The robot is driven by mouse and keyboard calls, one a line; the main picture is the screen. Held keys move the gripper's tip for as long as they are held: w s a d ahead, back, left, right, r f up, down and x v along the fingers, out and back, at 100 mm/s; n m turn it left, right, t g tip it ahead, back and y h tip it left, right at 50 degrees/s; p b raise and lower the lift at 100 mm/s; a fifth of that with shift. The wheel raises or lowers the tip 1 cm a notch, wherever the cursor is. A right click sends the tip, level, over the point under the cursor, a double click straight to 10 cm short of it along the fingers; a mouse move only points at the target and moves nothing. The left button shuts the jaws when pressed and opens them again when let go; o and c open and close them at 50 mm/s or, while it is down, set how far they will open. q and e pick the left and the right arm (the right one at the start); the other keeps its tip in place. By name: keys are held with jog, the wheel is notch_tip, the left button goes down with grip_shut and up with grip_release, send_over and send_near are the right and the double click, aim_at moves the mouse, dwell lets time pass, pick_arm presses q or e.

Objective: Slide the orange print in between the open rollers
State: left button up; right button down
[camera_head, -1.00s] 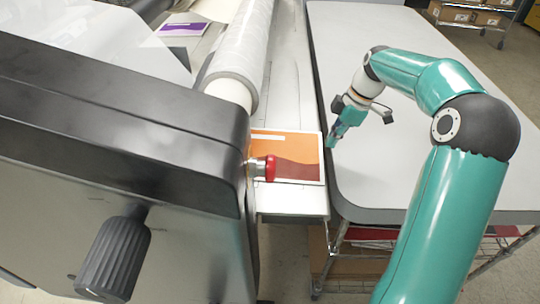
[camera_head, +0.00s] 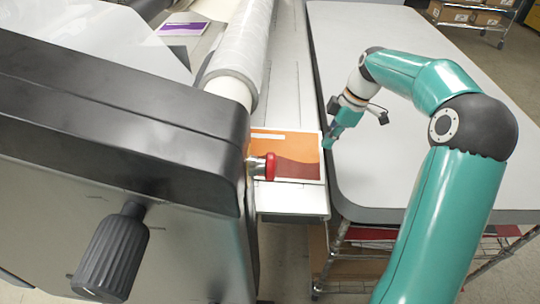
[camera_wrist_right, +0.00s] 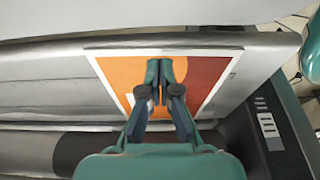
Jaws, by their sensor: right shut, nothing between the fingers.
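The orange print (camera_head: 298,148), with a white border and a dark red lower part, lies flat on the laminator's feed shelf (camera_head: 292,201), partly hidden by the laminator's black end housing and red button. The wrapped white roller (camera_head: 240,50) runs away from me beside it; the gap under it is hidden. My right gripper (camera_head: 331,141) is at the print's right edge. In the right wrist view the right gripper (camera_wrist_right: 160,70) is shut with its fingers together over the middle of the orange print (camera_wrist_right: 117,75); contact cannot be told. My left gripper is not in view.
The black end housing (camera_head: 120,110) with its ribbed knob (camera_head: 112,255) and red button (camera_head: 268,166) stands at the left. A purple print (camera_head: 182,28) lies beyond the roller. The grey table (camera_head: 440,170) on the right is clear apart from my arm above it.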

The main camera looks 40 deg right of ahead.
aim_at(298, 149)
jog(key=shift+f+b, duration=1.05)
jog(key=shift+f, duration=0.35)
jog(key=shift+s+d, duration=0.2)
dwell(0.9)
jog(key=shift+d, duration=0.1)
jog(key=shift+w+d+p, duration=0.4)
jog(key=shift+w+p, duration=0.25)
jog(key=shift+p, duration=0.05)
jog(key=shift+w+a+f, duration=0.1)
jog(key=shift+w+a, duration=1.05)
jog(key=shift+a, duration=0.3)
jog(key=shift+w+a, duration=1.15)
jog(key=shift+a, duration=0.3)
dwell(1.8)
